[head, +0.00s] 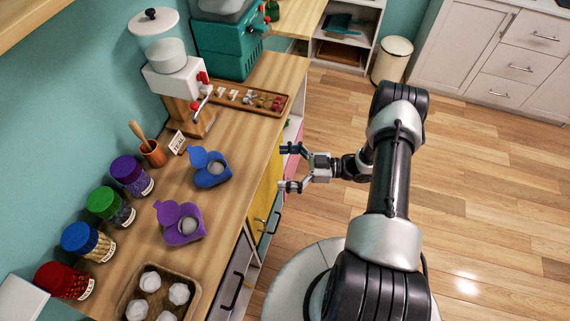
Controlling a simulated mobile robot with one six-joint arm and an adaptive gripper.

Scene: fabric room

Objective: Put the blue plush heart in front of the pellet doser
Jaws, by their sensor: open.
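The blue plush heart (211,175) lies on the wooden counter with a flap raised at its upper left and a pale round patch in its middle. The pellet doser (172,80) stands farther back against the wall, with a clear hopper, a white body, red knobs and a wooden base. A gap of bare counter separates the heart from the doser's base. My gripper (285,167) is open and empty, its fingers pointing left. It is to the right of the blue heart, beside the counter's front edge, and apart from the heart.
A similar purple heart (182,228) lies nearer me. A small pot (152,154) and a label card (177,142) stand left of the blue heart. Several lidded jars (111,204) line the wall. A wooden tray (231,87) with small items lies beside the doser.

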